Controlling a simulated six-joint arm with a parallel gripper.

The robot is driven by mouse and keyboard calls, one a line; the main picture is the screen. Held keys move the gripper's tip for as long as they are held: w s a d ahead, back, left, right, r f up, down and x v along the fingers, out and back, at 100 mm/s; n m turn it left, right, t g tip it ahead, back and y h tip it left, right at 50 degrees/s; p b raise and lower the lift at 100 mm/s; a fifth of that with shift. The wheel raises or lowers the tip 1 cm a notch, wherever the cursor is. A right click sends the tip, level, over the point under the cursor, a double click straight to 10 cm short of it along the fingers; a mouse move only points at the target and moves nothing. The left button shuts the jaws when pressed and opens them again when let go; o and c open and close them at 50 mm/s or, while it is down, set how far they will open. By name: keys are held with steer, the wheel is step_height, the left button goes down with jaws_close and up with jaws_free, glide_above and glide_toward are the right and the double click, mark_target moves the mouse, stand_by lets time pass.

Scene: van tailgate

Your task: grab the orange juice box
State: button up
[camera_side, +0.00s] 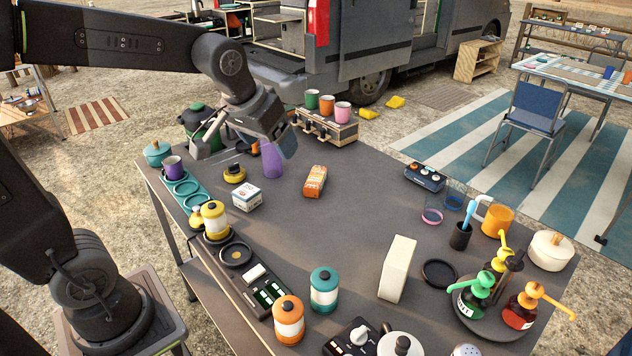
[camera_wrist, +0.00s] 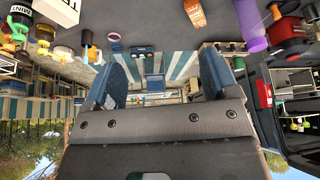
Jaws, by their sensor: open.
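The orange juice box (camera_side: 315,182) is a small orange carton with a white and brown print.
A purple vessel (camera_side: 272,162) stands close by my gripper. A rack with cups (camera_side: 325,127) stands behind. The table (camera_side: 345,222) is clear in front and right of the carton.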

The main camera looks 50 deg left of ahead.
steer(key=w+a+f+n, duration=0.2)
steer(key=w+a+f, duration=0.25)
steer(key=w, duration=0.65)
steer(key=n+g+y, duration=0.1)
steer(key=n, duration=0.1)
glide_toward(316, 176)
steer(key=x, duration=1)
steer(key=shift+w+a+f, duration=0.1)
steer(key=shift+f, duration=0.15)
steer(key=shift+r, duration=0.1)
steer(key=c, duration=1.1)
